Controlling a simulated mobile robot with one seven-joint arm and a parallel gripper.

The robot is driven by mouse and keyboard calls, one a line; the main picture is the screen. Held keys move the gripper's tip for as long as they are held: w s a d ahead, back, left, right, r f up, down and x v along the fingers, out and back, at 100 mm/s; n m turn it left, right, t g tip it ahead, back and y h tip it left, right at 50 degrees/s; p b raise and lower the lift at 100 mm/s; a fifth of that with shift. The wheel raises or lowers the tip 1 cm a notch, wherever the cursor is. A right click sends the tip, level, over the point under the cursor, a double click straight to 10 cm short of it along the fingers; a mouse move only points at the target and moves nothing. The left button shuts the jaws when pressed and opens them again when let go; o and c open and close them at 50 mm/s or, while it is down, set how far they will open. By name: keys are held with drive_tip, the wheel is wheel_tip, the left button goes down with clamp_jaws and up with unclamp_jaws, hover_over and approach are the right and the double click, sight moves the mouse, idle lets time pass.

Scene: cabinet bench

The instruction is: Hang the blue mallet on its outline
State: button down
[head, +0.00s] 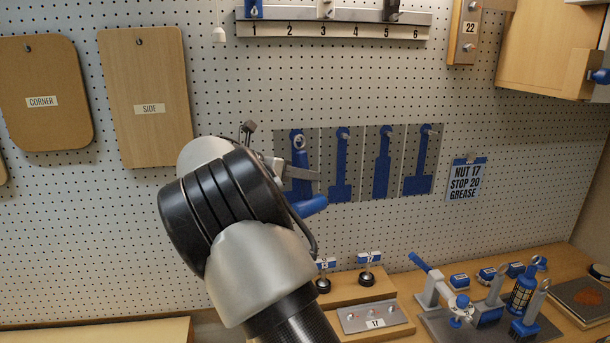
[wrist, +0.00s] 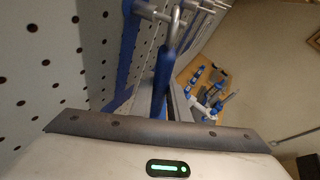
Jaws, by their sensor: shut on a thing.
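My gripper (head: 300,172) is shut on the blue mallet (head: 311,206) in front of the leftmost outline panel (head: 282,140) on the pegboard. The mallet hangs handle up, its blue head low beside my wrist. The ring at the handle's top is at the panel's peg. In the wrist view the blue handle (wrist: 164,75) rises from behind my gripper's edge, and its metal ring (wrist: 175,22) meets the peg (wrist: 148,12). I cannot tell if the ring is fully around the peg. My arm hides part of the outline and mallet.
Three more panels with blue outlines and pegs (head: 382,165) continue to the right. Boards (head: 150,105) hang at left, and a numbered rail (head: 330,28) is above. The bench below holds a block with knobs (head: 375,316) and several blue tools (head: 523,288).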

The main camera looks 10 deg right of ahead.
drive_tip(key=shift+r, duration=0.15)
drive_tip(key=c, duration=1.6)
unclamp_jaws()
